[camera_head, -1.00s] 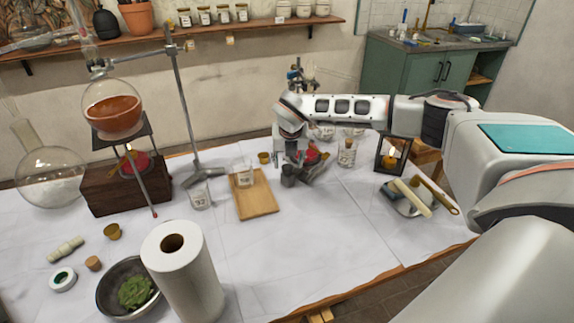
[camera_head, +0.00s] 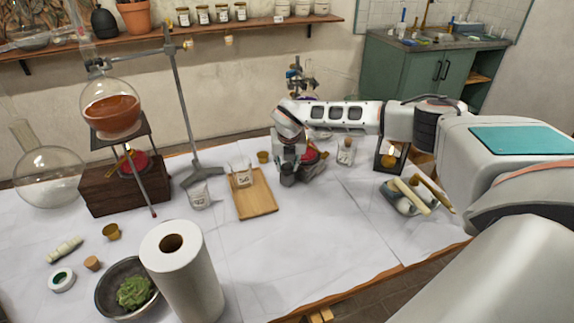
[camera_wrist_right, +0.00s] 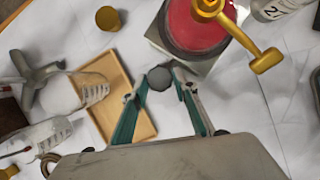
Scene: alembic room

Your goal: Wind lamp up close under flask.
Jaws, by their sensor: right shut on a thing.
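The round flask (camera_head: 110,106) with orange liquid sits on a stand at the left of the head view. A red round thing (camera_head: 137,162) with a brass part is beneath it on a wooden box. A similar red lamp-like thing (camera_head: 309,156) is beside my right gripper (camera_head: 287,170); in the wrist view it is a red disc (camera_wrist_right: 195,28) with a brass arm on a grey plate. My right gripper is shut on a dark grey knob (camera_wrist_right: 160,78), next to that plate. Whether the knob joins the plate is hidden. My left gripper is out of view.
A wooden tray (camera_head: 258,203) with a labelled glass lies left of my right gripper. A retort stand (camera_head: 182,110) rises beside the flask. A paper roll (camera_head: 190,280) and a bowl (camera_head: 107,292) are at the front. The front middle of the table is clear.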

